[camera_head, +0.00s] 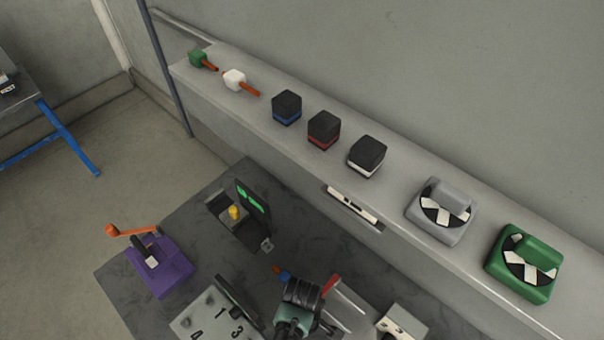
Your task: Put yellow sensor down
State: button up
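A small yellow piece (234,212), which looks like the yellow sensor, sits upright at a dark grey device (222,206) with a lit green screen (253,197). A grey block with a cable hangs near that device's lower right. A dark ribbed part with a teal section, which appears to be my gripper (301,291), is at the bottom middle, to the lower right of the yellow piece and apart from it. Its fingertips cannot be made out, so I cannot tell whether it is open or holds something.
A purple base (159,267) with an orange lever stands at the table's left. A numbered panel (212,318), a small blue piece (285,277) and a red piece (331,284) lie near my gripper. The shelf (400,237) behind holds black cubes (324,130) and grey and green units (525,263).

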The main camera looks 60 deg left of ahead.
jog(key=shift+f, duration=0.2)
grip_shut()
jog(key=shift+r, duration=0.1)
